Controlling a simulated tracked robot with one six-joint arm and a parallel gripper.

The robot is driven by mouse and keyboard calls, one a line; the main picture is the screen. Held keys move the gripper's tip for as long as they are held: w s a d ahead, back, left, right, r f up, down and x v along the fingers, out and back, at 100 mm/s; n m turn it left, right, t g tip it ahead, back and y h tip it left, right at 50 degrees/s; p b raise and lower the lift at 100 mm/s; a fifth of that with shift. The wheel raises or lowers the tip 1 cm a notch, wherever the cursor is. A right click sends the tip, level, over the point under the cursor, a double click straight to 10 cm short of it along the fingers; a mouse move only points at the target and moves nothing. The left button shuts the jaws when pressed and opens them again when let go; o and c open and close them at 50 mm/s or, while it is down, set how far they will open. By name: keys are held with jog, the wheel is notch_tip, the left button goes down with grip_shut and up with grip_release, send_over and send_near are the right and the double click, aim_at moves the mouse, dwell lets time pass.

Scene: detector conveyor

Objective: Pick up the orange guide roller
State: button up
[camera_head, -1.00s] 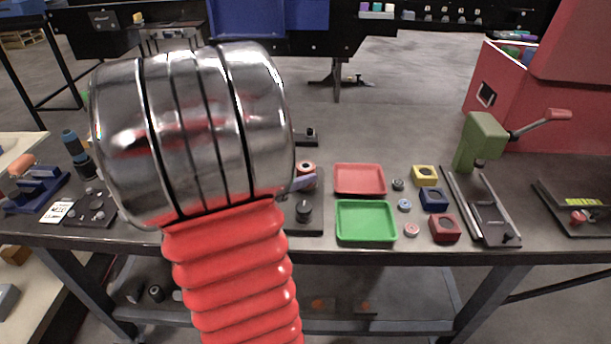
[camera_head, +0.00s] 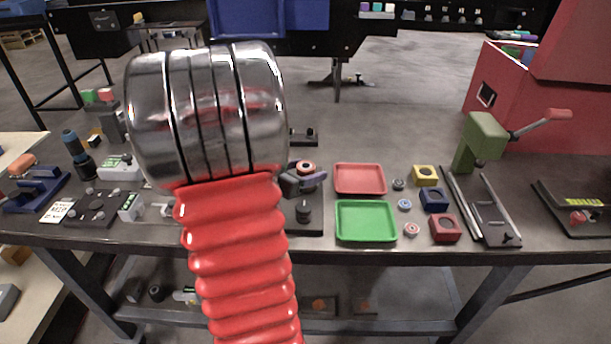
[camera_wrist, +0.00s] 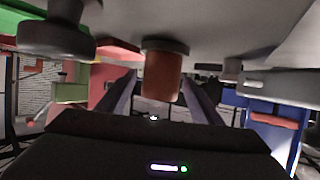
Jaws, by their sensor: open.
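The orange guide roller (camera_head: 306,167) stands on a dark plate just right of my large metal arm joint in the head view. In the wrist view, which shows the bench upside down, the orange roller (camera_wrist: 161,75) sits between my two fingers, with a visible space on each side. My gripper (camera_head: 306,182) shows in front of the roller in the head view, partly hidden by my arm. It also shows in the wrist view (camera_wrist: 159,80), open, its fingers reaching along both sides of the roller. I cannot tell whether either finger touches it.
A dark knob (camera_head: 304,211) stands on the same plate, nearer the front. A red tray (camera_head: 359,166) and a green tray (camera_head: 352,236) lie to the right. Small rings, coloured blocks and a green press (camera_head: 478,140) stand farther right. My arm hides part of the bench's left.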

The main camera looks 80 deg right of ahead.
jog(key=shift+c, duration=0.4)
jog(key=c, duration=1.2)
jog(key=shift+o, duration=0.2)
jog(key=shift+r, duration=0.1)
notch_tip(320, 180, up, 10)
